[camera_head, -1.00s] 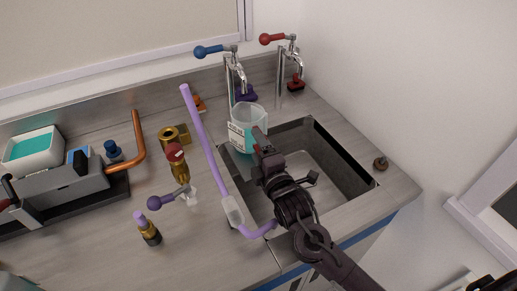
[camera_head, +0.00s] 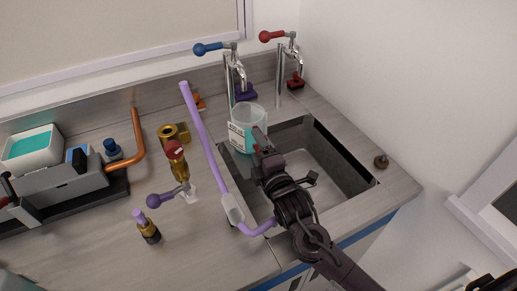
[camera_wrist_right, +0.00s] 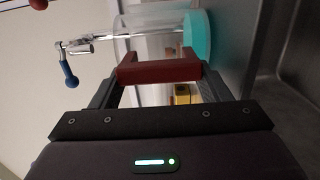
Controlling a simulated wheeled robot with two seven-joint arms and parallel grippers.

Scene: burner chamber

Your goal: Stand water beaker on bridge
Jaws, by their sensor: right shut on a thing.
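The water beaker (camera_head: 247,127) is clear, with teal liquid low inside and a white label. It is at the back left corner of the sink, near the blue-handled tap. My right gripper (camera_head: 259,146) comes up from the lower right and is shut on the beaker's near side. In the right wrist view, the gripper (camera_wrist_right: 160,72) has a dark red bar between its fingers, close against the beaker (camera_wrist_right: 150,25). The grip hides part of the beaker. I cannot tell which thing is the bridge. My left gripper is not in view.
The sink (camera_head: 335,165) lies under my right arm. Blue (camera_head: 208,49) and red (camera_head: 272,36) tap handles stand behind it. A long purple tube (camera_head: 203,130) rises left of the beaker. Brass fittings (camera_head: 178,165) and a grey stand with a white tray (camera_head: 35,150) are further left.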

